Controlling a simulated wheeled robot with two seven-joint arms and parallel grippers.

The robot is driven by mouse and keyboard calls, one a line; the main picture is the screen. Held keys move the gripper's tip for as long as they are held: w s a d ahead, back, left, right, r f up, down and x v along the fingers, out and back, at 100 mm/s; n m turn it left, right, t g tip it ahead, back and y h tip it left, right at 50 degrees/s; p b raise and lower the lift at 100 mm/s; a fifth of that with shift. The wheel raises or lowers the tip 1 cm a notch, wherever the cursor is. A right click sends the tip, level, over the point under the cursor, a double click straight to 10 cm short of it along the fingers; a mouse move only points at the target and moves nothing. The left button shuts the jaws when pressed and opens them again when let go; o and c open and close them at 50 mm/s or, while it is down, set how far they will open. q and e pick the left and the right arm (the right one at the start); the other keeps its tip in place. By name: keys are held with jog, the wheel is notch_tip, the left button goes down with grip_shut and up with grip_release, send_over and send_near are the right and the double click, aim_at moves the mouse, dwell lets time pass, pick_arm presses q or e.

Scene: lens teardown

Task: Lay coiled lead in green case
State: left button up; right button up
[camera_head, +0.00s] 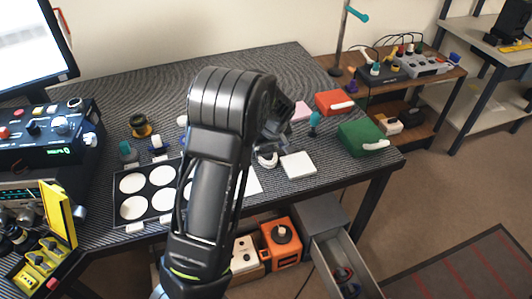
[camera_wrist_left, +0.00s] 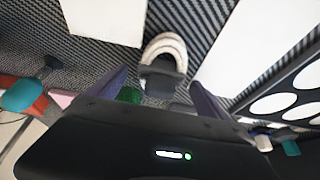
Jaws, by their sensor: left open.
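The coiled lead (camera_head: 267,160) is a small white coil on the dark ribbed mat, partly hidden by my left gripper in the head view. In the left wrist view the coil (camera_wrist_left: 166,46) shows as a white arch with a dark grey part at its inner side. My left gripper (camera_head: 272,140) is over the mat beside the coil; its fingers are spread and empty, with the coil seen between and beyond the fingertips (camera_wrist_left: 158,88). The green case (camera_head: 358,136) sits at the right end of the table with a white handle-like piece at its front. My right gripper is not in view.
A white square block (camera_head: 298,165) lies right of the coil, and a red case (camera_head: 333,101) sits behind the green one. A tray with white round pads (camera_head: 118,211) is at left. A teal-topped tool (camera_head: 314,122) stands between the coil and the cases.

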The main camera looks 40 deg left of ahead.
pick_arm(q)
jog(key=shift+c, duration=0.6)
jog(key=c, duration=1.6)
notch_tip(320, 180, up, 10)
